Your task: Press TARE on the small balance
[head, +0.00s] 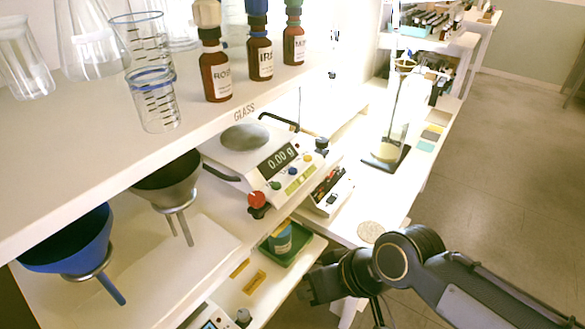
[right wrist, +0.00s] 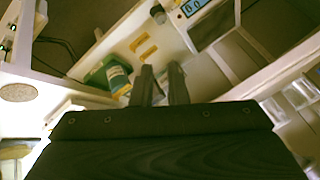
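The small balance is seen only in part: a device with a blue-framed display (head: 212,322) is cut off at the bottom edge of the head view, on the lower shelf. Its blue display also shows at the top of the right wrist view (right wrist: 192,6). Its TARE button cannot be made out. My right gripper (head: 308,288) is beside the lower shelf in the head view, apart from the device. In the right wrist view its two fingers (right wrist: 162,84) stand close together with a narrow gap and nothing between them. My left gripper is not in view.
A larger balance (head: 245,137) reading 0.00 g stands on the middle shelf, with a red knob (head: 257,199). A green tray (head: 286,243) with a jar and a yellow label (head: 255,281) are on the lower shelf. Funnels (head: 70,240) and bottles (head: 215,70) are at left.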

